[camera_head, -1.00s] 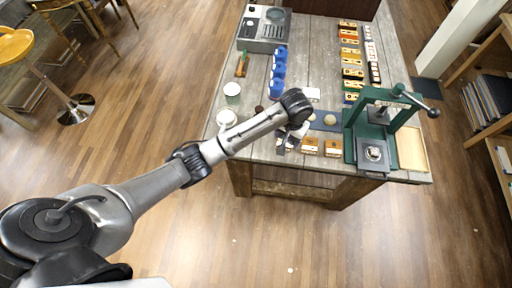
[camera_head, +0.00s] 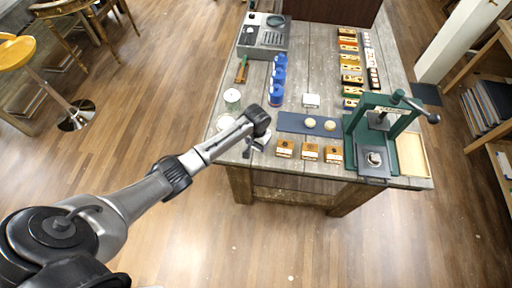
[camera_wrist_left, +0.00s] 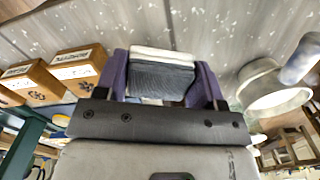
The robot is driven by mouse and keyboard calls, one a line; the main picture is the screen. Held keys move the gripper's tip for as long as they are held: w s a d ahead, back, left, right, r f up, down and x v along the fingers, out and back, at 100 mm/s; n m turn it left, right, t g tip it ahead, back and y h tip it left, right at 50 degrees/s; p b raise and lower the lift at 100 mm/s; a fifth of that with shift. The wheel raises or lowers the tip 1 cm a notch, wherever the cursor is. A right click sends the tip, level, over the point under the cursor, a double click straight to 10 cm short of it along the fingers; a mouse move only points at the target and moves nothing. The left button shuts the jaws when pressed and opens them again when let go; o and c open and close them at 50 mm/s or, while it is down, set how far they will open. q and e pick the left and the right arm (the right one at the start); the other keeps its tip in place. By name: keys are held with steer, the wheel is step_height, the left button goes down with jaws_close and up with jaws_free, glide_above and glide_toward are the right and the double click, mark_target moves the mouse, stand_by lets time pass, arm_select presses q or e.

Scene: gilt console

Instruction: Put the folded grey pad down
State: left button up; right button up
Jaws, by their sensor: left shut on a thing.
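My left gripper (camera_head: 254,144) is over the near left part of the workbench (camera_head: 216,150), to the left of the small wooden boxes. In the left wrist view, its two purple fingers (camera_wrist_left: 162,84) are shut on the folded grey pad (camera_wrist_left: 161,78), one finger on each side. The pad shows dark grey ribbed layers and a white layer along its top edge. In the head view the pad is mostly hidden by the gripper. I cannot tell whether it touches the bench. My right gripper is not in view.
Wooden boxes (camera_head: 309,152) stand along the front edge, right of the gripper. A white cup (camera_head: 225,122) stands left of it, with a jar (camera_head: 232,99) behind. A blue mat (camera_head: 290,122) with round pieces and a green press (camera_head: 383,117) are further right.

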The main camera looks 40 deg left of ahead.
mark_target(256, 148)
arm_select(q)
steer(key=shift+a+f, duration=0.15)
steer(key=shift+f, duration=2)
steer(key=shift+f, duration=0.15)
steer(key=o, duration=0.8)
steer(key=shift+o, duration=0.2)
